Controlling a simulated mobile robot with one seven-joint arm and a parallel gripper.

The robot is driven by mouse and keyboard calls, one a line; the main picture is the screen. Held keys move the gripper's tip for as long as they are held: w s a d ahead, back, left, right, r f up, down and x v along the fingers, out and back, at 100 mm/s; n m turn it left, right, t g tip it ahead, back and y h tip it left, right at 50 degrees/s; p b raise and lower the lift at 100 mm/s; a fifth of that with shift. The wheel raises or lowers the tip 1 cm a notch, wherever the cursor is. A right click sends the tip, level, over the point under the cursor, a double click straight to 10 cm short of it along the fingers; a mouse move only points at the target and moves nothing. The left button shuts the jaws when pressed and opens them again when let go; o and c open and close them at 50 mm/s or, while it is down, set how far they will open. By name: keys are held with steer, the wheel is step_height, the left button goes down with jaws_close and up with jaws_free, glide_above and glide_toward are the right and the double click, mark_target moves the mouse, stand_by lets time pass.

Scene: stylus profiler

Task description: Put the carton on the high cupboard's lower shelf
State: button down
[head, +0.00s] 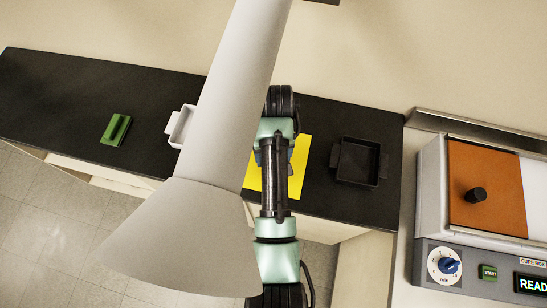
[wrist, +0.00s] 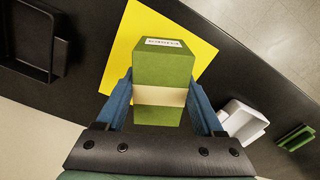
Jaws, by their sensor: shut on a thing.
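The carton (wrist: 165,66) is a green box with a cream band and a white printed label, seen in the wrist view. My gripper (wrist: 160,96) is shut on it, with one blue finger on each side. The carton is seen against a yellow sheet (wrist: 204,76); whether it touches the sheet or is held above it I cannot tell. In the head view my arm hides the carton and most of the gripper over the yellow sheet (head: 299,172). I cannot make out the high cupboard or its lower shelf in either view.
A black counter (head: 60,98) carries a green block (head: 116,129), a white tray (head: 181,127) and a black tray (head: 358,163). A cure box (head: 480,262) with an orange panel stands at the right. A large pale cone-shaped thing (head: 195,225) fills the head view's middle.

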steer(key=shift+f, duration=1.95)
steer(key=shift+f, duration=0.15)
jaws_free()
